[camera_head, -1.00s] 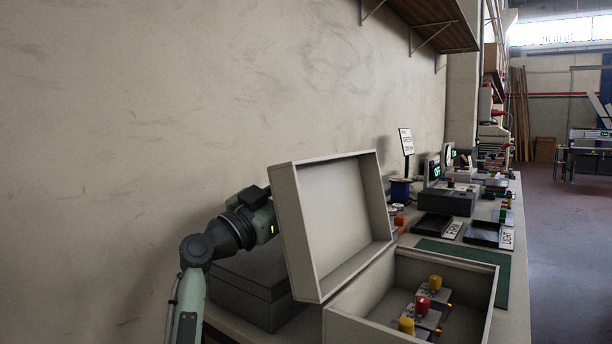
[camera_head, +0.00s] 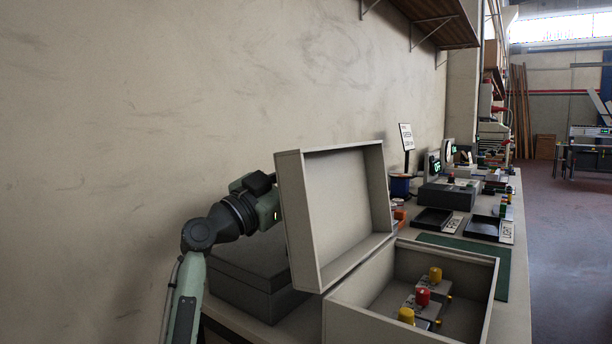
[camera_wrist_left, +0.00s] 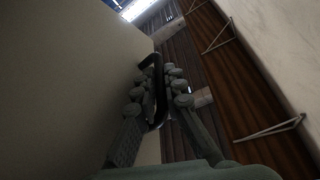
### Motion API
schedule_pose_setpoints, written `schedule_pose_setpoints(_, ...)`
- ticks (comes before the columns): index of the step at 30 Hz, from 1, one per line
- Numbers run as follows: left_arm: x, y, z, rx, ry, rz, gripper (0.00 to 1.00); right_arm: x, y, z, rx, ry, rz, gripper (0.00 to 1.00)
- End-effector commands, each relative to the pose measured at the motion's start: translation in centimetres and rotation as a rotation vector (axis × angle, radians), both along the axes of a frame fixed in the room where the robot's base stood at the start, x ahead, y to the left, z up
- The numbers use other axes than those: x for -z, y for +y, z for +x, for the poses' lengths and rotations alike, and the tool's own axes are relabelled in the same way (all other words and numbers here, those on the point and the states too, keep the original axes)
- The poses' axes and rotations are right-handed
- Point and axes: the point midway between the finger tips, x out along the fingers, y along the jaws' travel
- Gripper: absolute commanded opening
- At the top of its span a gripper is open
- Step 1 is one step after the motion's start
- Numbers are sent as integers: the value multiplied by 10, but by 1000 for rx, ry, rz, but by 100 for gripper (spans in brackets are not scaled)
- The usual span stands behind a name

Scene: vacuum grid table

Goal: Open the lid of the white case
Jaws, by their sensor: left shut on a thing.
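The white case (camera_head: 480,290) stands on the bench at lower right with its lid (camera_head: 345,205) raised and tilted back towards the left. The lid's hollow inside faces right. Inside the case are small blocks with yellow and red knobs (camera_head: 422,297). My left gripper (camera_head: 262,205) is at the lid's outer face; its fingers are hidden behind the lid there. In the left wrist view, the fingers (camera_wrist_left: 157,90) are shut around a black handle (camera_wrist_left: 156,88) on the pale lid surface. My right gripper is in neither view.
A dark box (camera_head: 245,280) stands behind the lid, near the wall. Beyond the case lie a green mat (camera_head: 503,275), black trays (camera_head: 432,220), a blue spool (camera_head: 400,186) and several instruments along the bench. A wooden shelf (camera_head: 430,22) hangs above.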

Motion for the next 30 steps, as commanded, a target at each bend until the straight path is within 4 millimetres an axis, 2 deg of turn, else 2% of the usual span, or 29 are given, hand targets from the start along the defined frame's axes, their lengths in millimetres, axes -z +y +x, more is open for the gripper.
schedule_pose_setpoints(6,-14,-21,-16,-3,-103,137,0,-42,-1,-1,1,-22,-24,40)
schedule_pose_setpoints(11,-23,-35,-27,-2,-162,217,0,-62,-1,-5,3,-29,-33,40)
schedule_pose_setpoints(21,-26,-38,-29,-1,-169,229,0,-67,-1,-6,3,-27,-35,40)
schedule_pose_setpoints(22,-26,-38,-29,-1,-169,229,12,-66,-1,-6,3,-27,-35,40)
schedule_pose_setpoints(24,-26,-38,-28,-1,-169,229,19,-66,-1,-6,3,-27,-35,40)
schedule_pose_setpoints(30,-25,-38,-28,-1,-169,229,19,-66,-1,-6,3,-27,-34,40)
